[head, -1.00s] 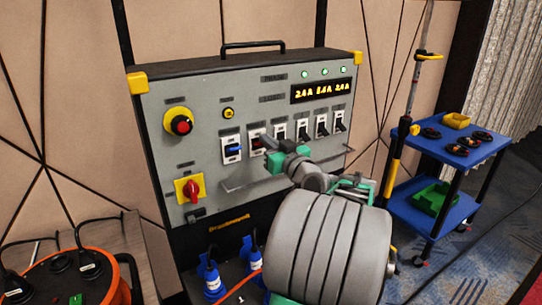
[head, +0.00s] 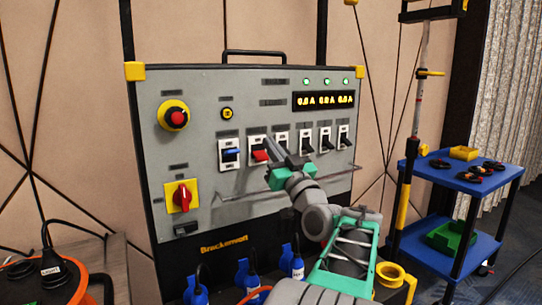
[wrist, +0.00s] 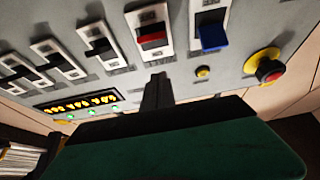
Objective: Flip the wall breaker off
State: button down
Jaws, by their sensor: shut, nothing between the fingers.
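The grey breaker panel (head: 205,105) carries a row of levers in white frames. At the left is a blue lever (head: 231,154), then a red lever (head: 260,155), then several black ones (head: 325,143). The labels are too small to read, so I cannot tell which is the wall breaker. My gripper (head: 276,146) is shut and empty, just right of the red lever in the head view. In the upside-down wrist view the fingertips (wrist: 158,78) point at the red lever's frame (wrist: 151,38); a gap shows between them.
A yellow-ringed red button (head: 177,117) and a red rotary switch (head: 182,197) are on the panel's left. A rail (head: 235,205) runs below the levers. Blue plugs (head: 243,277) stand beneath. A blue cart (head: 452,178) stands at the right.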

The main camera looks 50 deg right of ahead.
jog(key=w+f+b+v, duration=0.1)
jog(key=f+b+v, duration=0.1)
jog(key=v, duration=0.7)
jog(key=shift+s, duration=0.2)
jog(key=shift+s+d+f, duration=0.1)
jog(key=shift+f, duration=0.05)
